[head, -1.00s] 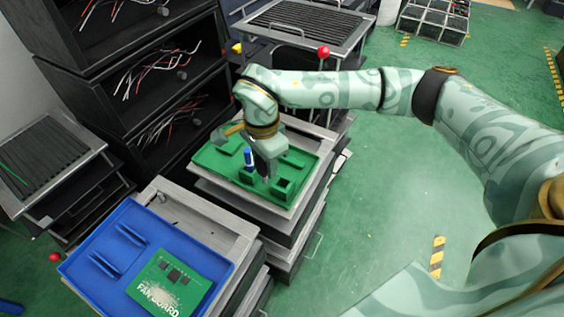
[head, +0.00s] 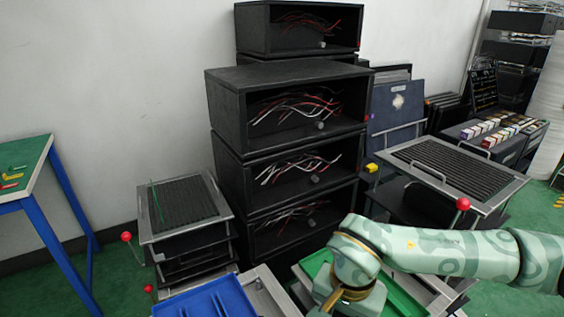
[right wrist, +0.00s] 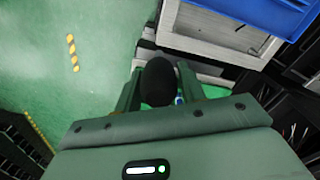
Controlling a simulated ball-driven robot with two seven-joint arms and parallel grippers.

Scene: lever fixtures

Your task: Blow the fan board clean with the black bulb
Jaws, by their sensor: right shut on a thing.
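The black bulb (right wrist: 158,84) sits between the fingers of my right gripper (right wrist: 160,76) in the right wrist view. The gripper is shut on it. In the head view my right arm comes in from the right and its hand runs off the bottom edge, so fingertips and bulb are hidden there. The blue tray (head: 206,300) shows only its far part at the bottom of the head view. Its edge also shows at the top right of the right wrist view (right wrist: 262,14). The fan board is in neither view now. My left gripper is not in view.
A green tray (head: 402,296) lies partly behind my right forearm. Black cable boxes (head: 285,110) are stacked behind it. Slatted racks stand left (head: 183,205) and right (head: 452,170), with red-knobbed levers (head: 463,204). Green floor (right wrist: 60,60) is open in the right wrist view.

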